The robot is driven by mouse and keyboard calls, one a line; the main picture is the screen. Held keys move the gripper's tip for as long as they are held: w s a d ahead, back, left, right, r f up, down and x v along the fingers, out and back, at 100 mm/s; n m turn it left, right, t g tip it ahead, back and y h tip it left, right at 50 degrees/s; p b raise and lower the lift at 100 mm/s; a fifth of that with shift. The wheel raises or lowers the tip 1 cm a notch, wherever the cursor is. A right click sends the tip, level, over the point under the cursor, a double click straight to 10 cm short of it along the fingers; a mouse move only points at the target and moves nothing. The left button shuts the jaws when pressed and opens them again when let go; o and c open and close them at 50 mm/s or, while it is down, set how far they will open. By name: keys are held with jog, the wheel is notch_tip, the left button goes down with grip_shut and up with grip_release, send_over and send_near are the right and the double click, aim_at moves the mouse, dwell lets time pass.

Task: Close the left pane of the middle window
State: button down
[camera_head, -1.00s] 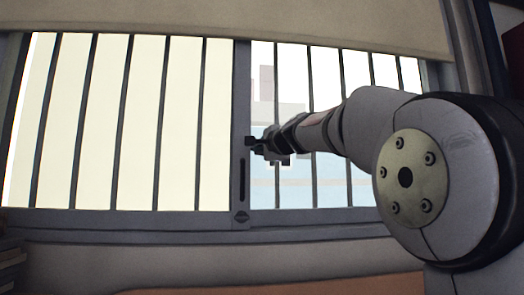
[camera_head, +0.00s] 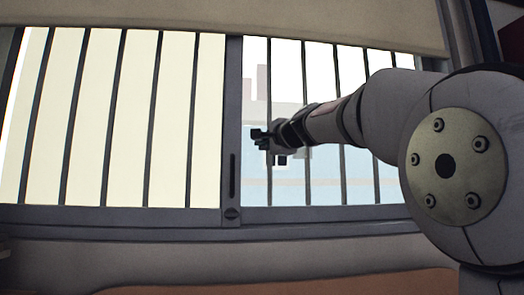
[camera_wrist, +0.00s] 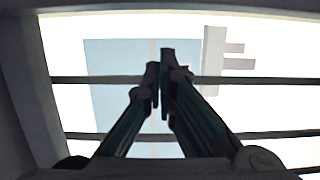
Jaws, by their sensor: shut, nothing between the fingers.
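The window's left pane (camera_head: 130,120) looks plain cream behind upright dark bars. It meets a grey upright stile (camera_head: 233,90) with a dark slot-like handle (camera_head: 232,175) and a round fitting below it. The right half (camera_head: 350,180) shows blue and pale building shapes outside. I cannot tell whether glass covers it. My gripper (camera_head: 258,134) is in front of this right half, just right of the stile and above the handle's level, apparently apart from it. In the wrist view my gripper (camera_wrist: 160,68) has its fingertips together, with nothing between them.
Dark bars (camera_wrist: 250,80) cross the opening in the wrist view, beyond my fingers. A beige blind (camera_head: 300,18) hangs across the top of the window. The grey sill (camera_head: 120,232) runs below, with an orange-brown surface (camera_head: 300,282) under it.

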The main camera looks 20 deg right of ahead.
jog(key=s+b, duration=0.2)
jog(key=s, duration=0.6)
jog(key=shift+s+d, duration=0.15)
jog(key=shift+d, duration=0.15)
jog(key=shift+f, duration=0.1)
